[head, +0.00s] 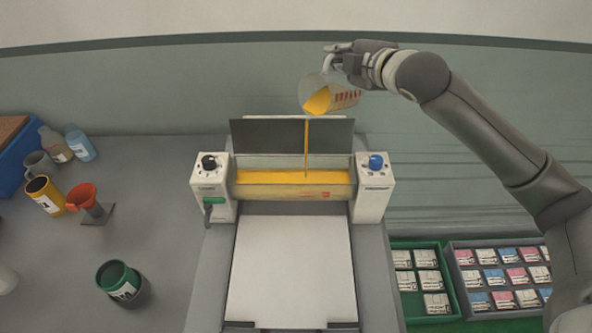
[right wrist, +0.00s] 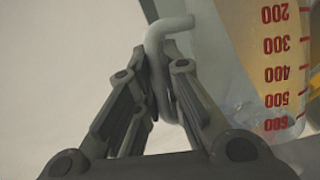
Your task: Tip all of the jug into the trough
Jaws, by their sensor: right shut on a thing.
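The clear jug (head: 345,97) with red markings is tilted high above the machine, its mouth down to the left, with yellow-orange liquid in it. A thin yellow stream falls from it into the trough (head: 295,191), which holds a layer of the same liquid. My right gripper (head: 338,62) is shut on the jug's handle. In the right wrist view the fingers (right wrist: 155,75) close around the white bent handle, and the jug's scale (right wrist: 272,70) shows at the right. My left gripper is not in view.
A grey lid (head: 270,137) stands up behind the trough, between two knob housings (head: 375,187). Cups, bottles and an orange funnel (head: 84,198) stand on the left table. Trays of packets (head: 505,275) lie at the right.

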